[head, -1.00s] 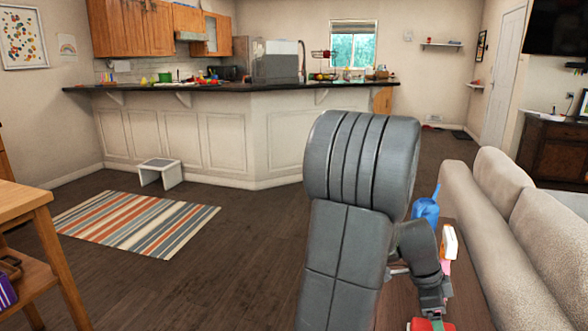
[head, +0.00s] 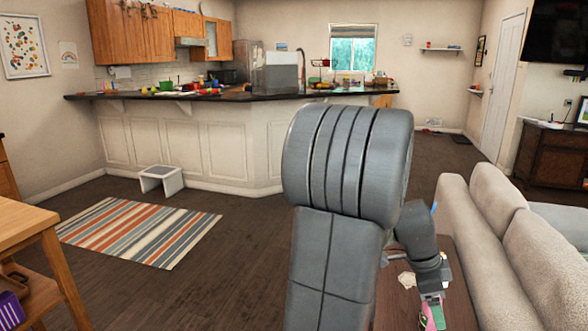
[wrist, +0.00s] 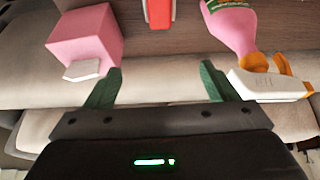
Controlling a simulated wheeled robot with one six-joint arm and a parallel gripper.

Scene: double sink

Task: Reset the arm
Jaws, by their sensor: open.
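My grey arm fills the middle of the head view and bends down to the right. My gripper (wrist: 159,76) has its two green fingers spread wide, with nothing held between them in the wrist view. A pink box-shaped thing (wrist: 87,38) lies beyond the left finger. A pink bottle (wrist: 232,26) with a green label and an orange and white nozzle lies beyond the right finger. A red thing (wrist: 159,12) is at the top middle. In the head view the gripper end is small and partly unclear over the side table.
A dark wooden side table (head: 459,305) stands beside the beige sofa (head: 480,250) at the right. A wooden table (head: 28,228) is at the left. A striped rug (head: 135,232), a white step stool (head: 161,179) and open floor lie before the kitchen counter (head: 190,150).

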